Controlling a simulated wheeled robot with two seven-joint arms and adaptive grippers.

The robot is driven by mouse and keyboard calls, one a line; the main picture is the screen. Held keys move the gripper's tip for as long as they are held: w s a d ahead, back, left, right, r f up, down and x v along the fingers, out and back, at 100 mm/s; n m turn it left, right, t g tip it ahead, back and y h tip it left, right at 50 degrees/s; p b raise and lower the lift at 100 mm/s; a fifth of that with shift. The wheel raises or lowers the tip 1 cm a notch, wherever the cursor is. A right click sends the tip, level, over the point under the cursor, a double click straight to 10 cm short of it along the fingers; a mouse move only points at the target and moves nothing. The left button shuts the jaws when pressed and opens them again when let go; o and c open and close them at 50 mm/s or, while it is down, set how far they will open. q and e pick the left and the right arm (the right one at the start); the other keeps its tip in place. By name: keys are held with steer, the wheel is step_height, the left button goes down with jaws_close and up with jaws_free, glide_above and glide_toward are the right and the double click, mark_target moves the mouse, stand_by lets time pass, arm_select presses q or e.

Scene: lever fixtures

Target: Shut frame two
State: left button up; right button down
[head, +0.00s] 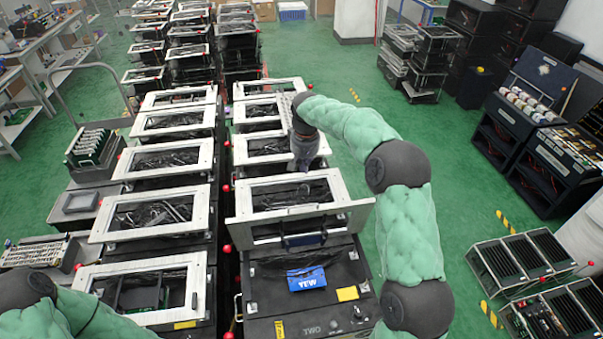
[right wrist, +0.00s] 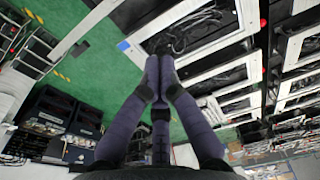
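Frame two is the white rectangular frame (head: 238,208) at the rear of the dark box (head: 265,300) marked TWO in the head view. It stands raised and tilted, with its near bar above the box. The box top in front is exposed. A blue packet marked YEW (head: 306,279) lies on it. My right gripper (head: 303,168) points down just beyond the raised frame's far edge, apparently apart from it. In the right wrist view, its fingertips (right wrist: 158,62) meet, with nothing visible between them. My left arm shows at the lower left, but its gripper is out of view.
A neighbouring white frame (head: 140,268) lies to the left, with more framed fixtures in two rows behind. Red balls mark levers between the rows. Green floor (head: 455,195) is free on the right, before black crates (head: 520,258) and a dark rack (head: 540,150).

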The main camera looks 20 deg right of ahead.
step_height(320, 180, down, 10)
steer(key=s+p, duration=0.3)
steer(key=shift+a, duration=0.35)
steer(key=shift+f, duration=0.1)
